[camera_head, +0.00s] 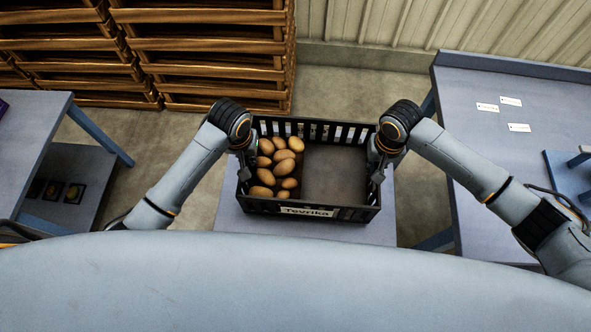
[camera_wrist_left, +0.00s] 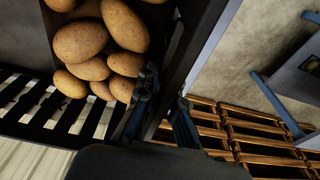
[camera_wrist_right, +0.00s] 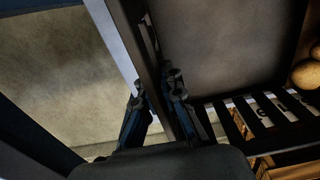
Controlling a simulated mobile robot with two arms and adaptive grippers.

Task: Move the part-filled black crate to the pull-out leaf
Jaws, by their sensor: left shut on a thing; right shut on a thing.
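The black crate (camera_head: 335,178) has slatted walls and a pale "Tevrika" label on its near side. Several potatoes (camera_head: 280,158) fill its left part; the right part is bare. My left gripper (camera_head: 244,168) is shut on the crate's left wall; in the left wrist view its fingers (camera_wrist_left: 167,98) straddle the rim. My right gripper (camera_head: 376,170) is shut on the right wall, its fingers (camera_wrist_right: 157,92) on either side of the rim. A grey-blue surface, seemingly the pull-out leaf (camera_head: 300,230), lies under the crate. I cannot tell whether the crate touches it.
A grey-blue table (camera_head: 470,95) with several white labels stands at right. Another table (camera_head: 30,125) with a lower shelf stands at left. Bare concrete floor (camera_head: 345,75) lies behind the crate.

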